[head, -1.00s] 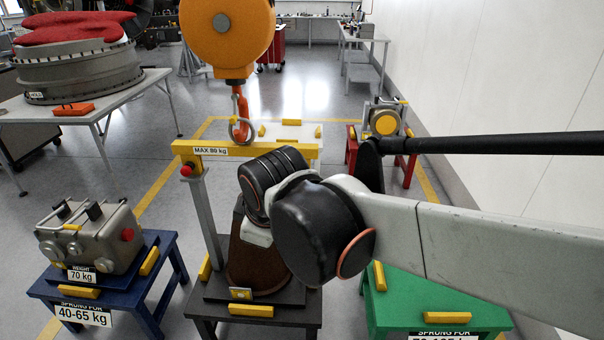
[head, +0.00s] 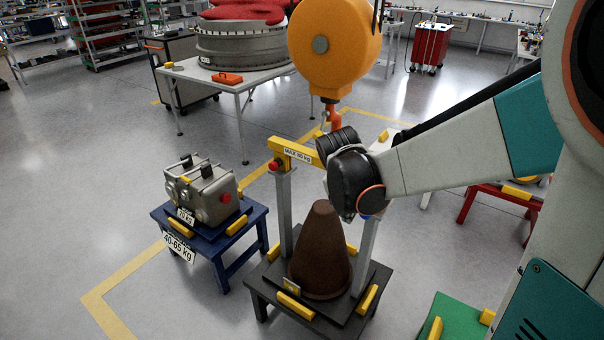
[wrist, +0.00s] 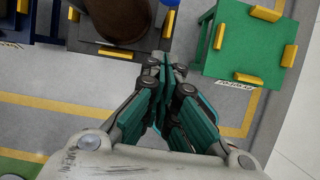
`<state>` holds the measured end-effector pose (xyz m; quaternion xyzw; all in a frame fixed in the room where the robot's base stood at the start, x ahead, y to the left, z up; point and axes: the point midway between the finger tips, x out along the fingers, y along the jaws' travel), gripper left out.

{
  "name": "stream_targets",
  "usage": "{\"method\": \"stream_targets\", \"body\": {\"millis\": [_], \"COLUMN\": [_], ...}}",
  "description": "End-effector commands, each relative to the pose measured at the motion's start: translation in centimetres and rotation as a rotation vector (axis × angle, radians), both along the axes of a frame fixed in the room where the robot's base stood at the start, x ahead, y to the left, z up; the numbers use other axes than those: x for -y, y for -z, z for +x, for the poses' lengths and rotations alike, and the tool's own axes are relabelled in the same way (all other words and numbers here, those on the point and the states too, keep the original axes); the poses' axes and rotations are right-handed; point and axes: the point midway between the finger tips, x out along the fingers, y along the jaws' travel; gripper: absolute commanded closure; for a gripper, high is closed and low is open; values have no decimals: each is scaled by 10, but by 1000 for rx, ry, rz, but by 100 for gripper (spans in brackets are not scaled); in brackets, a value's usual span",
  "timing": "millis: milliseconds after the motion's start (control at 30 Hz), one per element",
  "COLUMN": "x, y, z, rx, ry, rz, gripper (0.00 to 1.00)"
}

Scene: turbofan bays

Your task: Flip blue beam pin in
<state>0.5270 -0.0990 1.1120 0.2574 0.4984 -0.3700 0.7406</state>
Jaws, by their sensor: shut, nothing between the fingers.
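The yellow lifting beam (head: 292,151), labelled MAX 80 kg, spans two grey posts over a brown cone (head: 320,250) on a black stand. A red knob (head: 275,166) sits at its left end. A small blue patch (head: 378,214) shows by the right post, below my wrist; it may be the blue pin. A blue rounded knob (wrist: 170,3) shows at the top edge of the wrist view, beyond my fingertips and apart from them. My gripper (wrist: 166,66) is shut and empty. In the head view my arm hides the beam's right end and my fingers.
An orange hoist (head: 335,50) hangs over the beam. A blue stand (head: 210,228) with a grey 70 kg unit stands left. A green stand (wrist: 245,45) is close on the right. Open floor (head: 60,200) lies at the left.

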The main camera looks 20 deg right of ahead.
Motion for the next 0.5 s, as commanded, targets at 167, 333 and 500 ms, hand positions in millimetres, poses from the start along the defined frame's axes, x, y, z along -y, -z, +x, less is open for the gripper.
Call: {"method": "stream_targets", "body": {"millis": [167,333,500], "x": [1,1,2], "y": [1,1,6], "z": [1,0,2], "rx": [-11,-10,-9], "ry": [-20,-20,-19], "rz": [-7,-8,-7], "gripper": [100,100,100]}}
